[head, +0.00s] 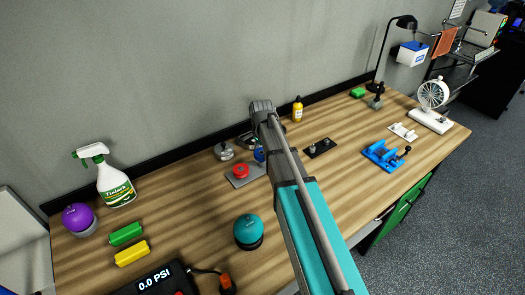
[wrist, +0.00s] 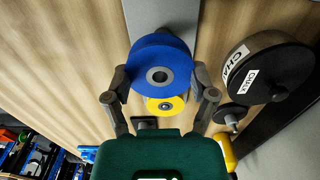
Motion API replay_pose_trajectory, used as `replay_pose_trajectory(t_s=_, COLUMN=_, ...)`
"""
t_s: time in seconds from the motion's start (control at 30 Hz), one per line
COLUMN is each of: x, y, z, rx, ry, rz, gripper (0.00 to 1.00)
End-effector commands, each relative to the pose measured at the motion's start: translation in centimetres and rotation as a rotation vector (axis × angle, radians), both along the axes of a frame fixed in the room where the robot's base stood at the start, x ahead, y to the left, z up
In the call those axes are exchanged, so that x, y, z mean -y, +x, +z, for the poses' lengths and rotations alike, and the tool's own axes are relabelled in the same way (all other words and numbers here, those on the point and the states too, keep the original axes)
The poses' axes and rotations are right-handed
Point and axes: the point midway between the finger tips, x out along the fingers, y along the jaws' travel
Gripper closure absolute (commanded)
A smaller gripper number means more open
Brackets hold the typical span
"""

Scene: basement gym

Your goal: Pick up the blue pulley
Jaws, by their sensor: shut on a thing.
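The blue pulley (wrist: 160,52) sits between the two fingers of my gripper (wrist: 160,82) in the wrist view, its round face and centre hole toward the camera. The fingers are shut on its sides. A smaller yellow disc (wrist: 165,105) shows just below it, partly covered by it. In the head view only a small patch of the blue pulley (head: 259,154) shows beside my arm, which hides most of the gripper. I cannot tell whether the pulley is clear of what is under it.
A red pulley (head: 240,171) on a grey plate lies close by. A round chalk container (wrist: 262,76) stands right of the gripper in the wrist view.

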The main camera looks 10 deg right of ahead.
Motion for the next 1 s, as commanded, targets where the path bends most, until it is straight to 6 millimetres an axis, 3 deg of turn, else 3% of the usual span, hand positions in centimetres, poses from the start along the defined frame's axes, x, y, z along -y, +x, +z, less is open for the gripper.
replay_pose_trajectory(t_s=0.03, x=-0.1, y=-0.8, z=1.2, rx=0.0, ry=0.0, rz=0.0, gripper=0.75)
replay_pose_trajectory(t_s=0.43, x=-0.7, y=-4.7, z=6.0, rx=0.0, ry=0.0, rz=-0.001, gripper=0.75)
replay_pose_trajectory(t_s=0.7, x=-1.7, y=-10.2, z=8.0, rx=0.0, ry=0.0, rz=0.001, gripper=0.75)
replay_pose_trajectory(t_s=1.0, x=-2.1, y=-12.9, z=9.1, rx=0.0, ry=0.0, rz=-0.001, gripper=0.75)
